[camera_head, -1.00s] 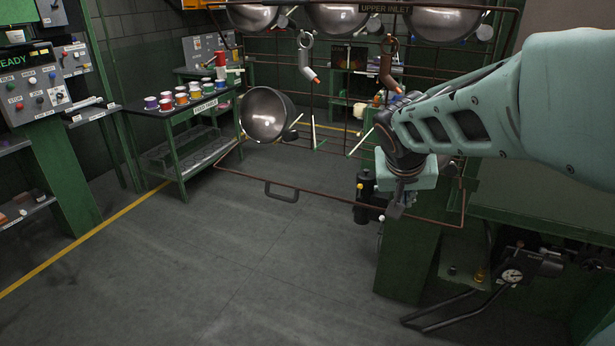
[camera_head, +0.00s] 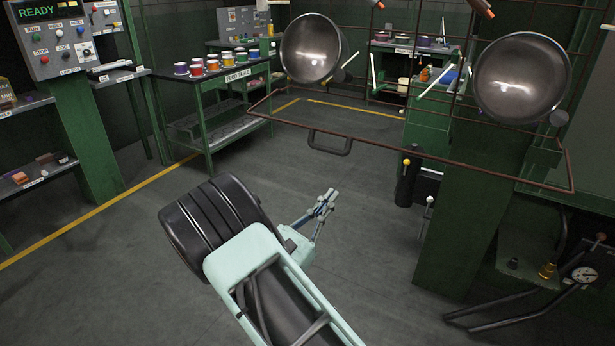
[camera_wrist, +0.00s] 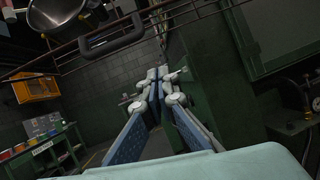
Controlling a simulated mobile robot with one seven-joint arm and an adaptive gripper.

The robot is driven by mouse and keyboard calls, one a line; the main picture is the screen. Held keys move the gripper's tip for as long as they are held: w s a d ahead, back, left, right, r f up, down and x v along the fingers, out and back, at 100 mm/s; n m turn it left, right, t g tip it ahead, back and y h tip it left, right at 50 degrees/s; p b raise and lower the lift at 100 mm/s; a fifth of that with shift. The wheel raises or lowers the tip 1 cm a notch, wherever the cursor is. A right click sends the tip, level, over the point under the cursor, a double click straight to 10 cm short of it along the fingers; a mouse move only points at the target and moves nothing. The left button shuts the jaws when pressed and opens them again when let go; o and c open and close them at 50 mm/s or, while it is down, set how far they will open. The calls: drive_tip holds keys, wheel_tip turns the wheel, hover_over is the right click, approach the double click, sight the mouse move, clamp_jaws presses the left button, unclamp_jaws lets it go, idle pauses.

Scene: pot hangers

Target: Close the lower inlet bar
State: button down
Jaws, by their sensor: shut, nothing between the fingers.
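A thin brown bar (camera_head: 440,158) runs across the front of a wire rack, low down, with a dark handle (camera_head: 331,142) hanging from it. I see no label on it, so I cannot confirm it is the lower inlet bar. In the wrist view the bar (camera_wrist: 205,14) and its handle (camera_wrist: 112,34) are at the top. My gripper (camera_head: 328,197) is shut and empty, below the handle in the head view and apart from it. In the wrist view my gripper's fingertips (camera_wrist: 157,74) are together, below and right of the handle.
Steel pots hang behind the bar, one at left (camera_head: 312,48) and one at right (camera_head: 522,78). A green pillar (camera_head: 465,215) and a gauge (camera_head: 584,273) stand at right. Open floor lies between.

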drive_tip(key=a+f+n+t+y, duration=0.2)
drive_tip(key=a+f+n, duration=0.1)
drive_tip(key=a, duration=0.1)
drive_tip(key=w+d+r+t+b, duration=0.1)
drive_tip(key=w+d+r, duration=0.1)
drive_tip(key=w+r, duration=0.5)
drive_tip(key=shift+w+d+r+n+y, duration=0.2)
drive_tip(key=shift+d+r+n+y, duration=0.2)
drive_tip(key=shift+r, duration=0.2)
drive_tip(key=shift+r, duration=0.1)
